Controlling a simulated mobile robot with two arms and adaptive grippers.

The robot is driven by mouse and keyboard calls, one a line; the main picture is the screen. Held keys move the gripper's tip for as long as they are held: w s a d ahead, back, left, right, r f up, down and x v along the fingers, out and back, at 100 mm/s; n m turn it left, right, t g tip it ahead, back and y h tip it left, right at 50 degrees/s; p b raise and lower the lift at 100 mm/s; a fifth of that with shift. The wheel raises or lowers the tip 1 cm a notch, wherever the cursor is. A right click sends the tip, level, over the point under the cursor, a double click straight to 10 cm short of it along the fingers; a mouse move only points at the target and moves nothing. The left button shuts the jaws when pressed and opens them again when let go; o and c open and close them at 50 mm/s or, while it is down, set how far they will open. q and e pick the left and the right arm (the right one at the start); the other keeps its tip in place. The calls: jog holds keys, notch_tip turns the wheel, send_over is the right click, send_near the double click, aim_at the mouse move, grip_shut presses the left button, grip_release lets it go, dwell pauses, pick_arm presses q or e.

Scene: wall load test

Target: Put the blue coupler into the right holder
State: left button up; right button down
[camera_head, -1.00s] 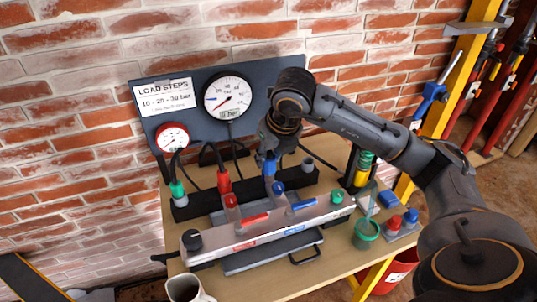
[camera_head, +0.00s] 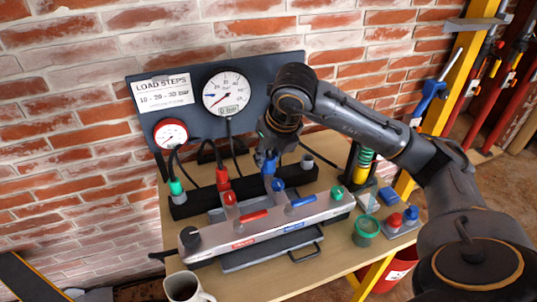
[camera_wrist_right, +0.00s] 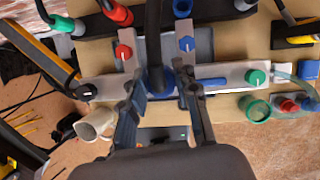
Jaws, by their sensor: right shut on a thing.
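My right gripper (camera_wrist_right: 156,82) is shut on the blue coupler (camera_wrist_right: 155,80), which has a thick black hose running up from it. In the head view the right gripper (camera_head: 268,157) hangs over the middle of the black holder rail (camera_head: 196,203). Blue shows at its fingertips there; I cannot tell coupler from socket. In the wrist view an open blue socket (camera_wrist_right: 182,8) is on the rail, apart from the coupler. A grey holder (camera_head: 307,163) stands empty at the rail's right end. The green coupler (camera_head: 175,187) and red coupler (camera_head: 223,180) sit further left. My left gripper is not seen.
The grey manifold (camera_head: 262,232), with red (camera_head: 229,198) and blue (camera_head: 278,184) knobs, stands in front of the rail. A gauge panel (camera_head: 190,125) is behind. A mug (camera_head: 190,290), green cup (camera_head: 366,230) and small coupler tray (camera_head: 402,229) stand around the manifold.

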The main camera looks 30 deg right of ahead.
jog(key=w+d+b, duration=0.2)
jog(key=w+d, duration=0.1)
jog(key=d, duration=0.6)
jog(key=shift+w+d, duration=0.15)
jog(key=shift+w, duration=0.2)
dwell(0.4)
jog(key=w+d+p, duration=0.1)
jog(key=w+d, duration=0.2)
jog(key=d, duration=0.6)
jog(key=shift+w+d+p, duration=0.15)
jog(key=shift+w+p, duration=0.2)
jog(key=shift+w, duration=0.05)
dwell(0.4)
